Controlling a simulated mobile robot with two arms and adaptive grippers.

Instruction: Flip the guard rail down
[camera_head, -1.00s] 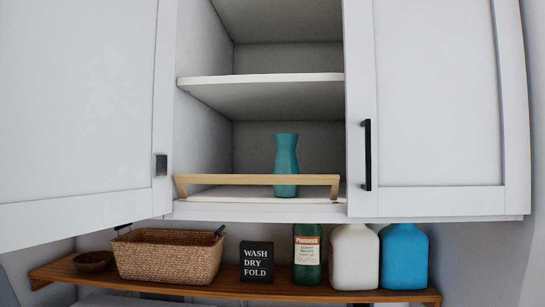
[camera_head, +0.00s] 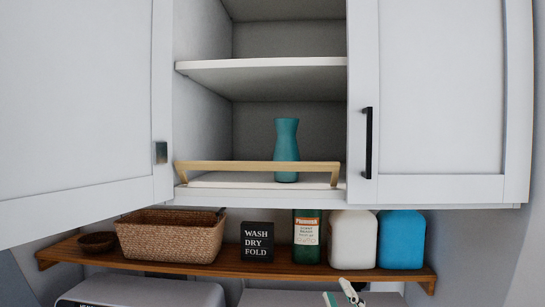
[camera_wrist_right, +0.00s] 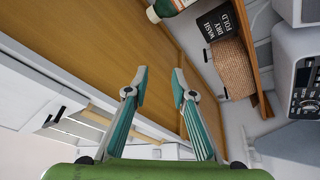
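The guard rail (camera_head: 255,167) is a light wooden bar with two short end legs. It stands raised across the front of the open cabinet's bottom shelf (camera_head: 240,181). A teal vase (camera_head: 286,150) stands behind it. Only the tips of my right gripper (camera_head: 340,293) show, at the bottom edge of the head view, well below the rail and not touching it. In the right wrist view the gripper (camera_wrist_right: 160,77) has its two fingers apart, with nothing between them. My left gripper is out of view.
The left cabinet door (camera_head: 80,110) is open; the right door (camera_head: 440,100) is shut. Below, a wooden shelf (camera_head: 180,264) holds a woven basket (camera_head: 170,238), a sign (camera_head: 257,242), a green bottle (camera_head: 306,238), white (camera_head: 352,240) and blue (camera_head: 401,240) jugs. Appliances stand underneath.

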